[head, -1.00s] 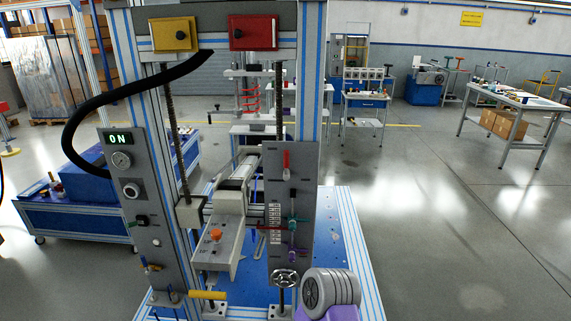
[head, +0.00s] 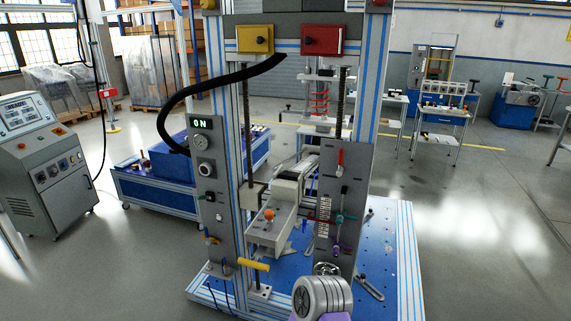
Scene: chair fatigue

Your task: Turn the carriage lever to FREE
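The test stand holds a grey carriage block (head: 268,235) with an orange knob (head: 268,214) on top, between two upright panels. The right panel (head: 354,165) carries a red upright lever (head: 340,158), a black knob below it, a teal star knob (head: 339,217) with a red bar, and a purple knob (head: 336,248). A yellow handle (head: 254,264) sticks out low on the left side. Labels are too small to read, so I cannot tell which one is the carriage lever or its setting. Neither gripper is in view.
A grey control console (head: 44,165) stands at the left and a blue cart (head: 160,180) behind the stand. A ribbed grey part of mine covers the bottom centre, partly hiding a handwheel (head: 325,268).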

